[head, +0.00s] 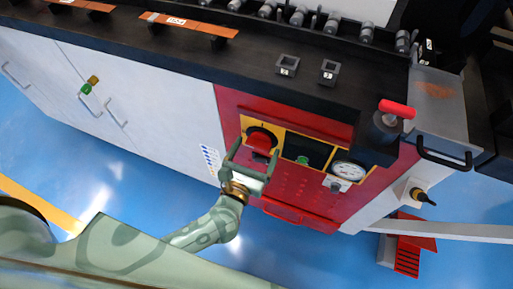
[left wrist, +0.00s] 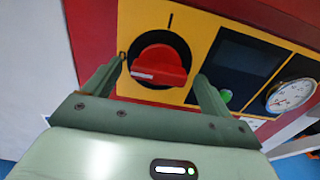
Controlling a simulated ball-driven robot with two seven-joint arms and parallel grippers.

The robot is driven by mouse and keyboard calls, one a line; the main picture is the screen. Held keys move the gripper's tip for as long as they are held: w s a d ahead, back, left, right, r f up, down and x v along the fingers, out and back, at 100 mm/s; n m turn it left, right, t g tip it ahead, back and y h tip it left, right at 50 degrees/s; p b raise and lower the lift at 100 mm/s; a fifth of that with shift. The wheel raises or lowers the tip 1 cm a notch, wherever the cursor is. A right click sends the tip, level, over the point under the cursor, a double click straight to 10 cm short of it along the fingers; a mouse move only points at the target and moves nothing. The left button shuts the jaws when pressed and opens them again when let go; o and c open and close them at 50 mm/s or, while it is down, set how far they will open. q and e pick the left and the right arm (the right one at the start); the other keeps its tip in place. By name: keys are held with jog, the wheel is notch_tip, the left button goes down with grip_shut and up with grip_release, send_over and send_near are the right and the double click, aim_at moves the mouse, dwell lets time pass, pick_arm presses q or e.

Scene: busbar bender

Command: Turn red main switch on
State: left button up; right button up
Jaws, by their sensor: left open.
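The red main switch (head: 261,141) is a round red knob on a black disc, set in a yellow plate on the red front of the machine. In the left wrist view the red main switch (left wrist: 159,66) has a white mark on its handle, pointing left, and a dark line stands above it on the plate. My left gripper (head: 253,153) is open in front of the switch. In the left wrist view its fingers (left wrist: 158,85) stand on either side of the knob; contact cannot be told. My right gripper is not in view.
Right of the switch are a dark screen (left wrist: 242,65), a green button (head: 302,160) and a round gauge (head: 347,171). A red-handled part (head: 397,108) stands on the black worktop edge above. White cabinet doors (head: 150,90) lie to the left.

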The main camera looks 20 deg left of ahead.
pick_arm(q)
jog(key=shift+w, duration=0.45)
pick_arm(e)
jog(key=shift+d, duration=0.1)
pick_arm(q)
jog(key=c, duration=1)
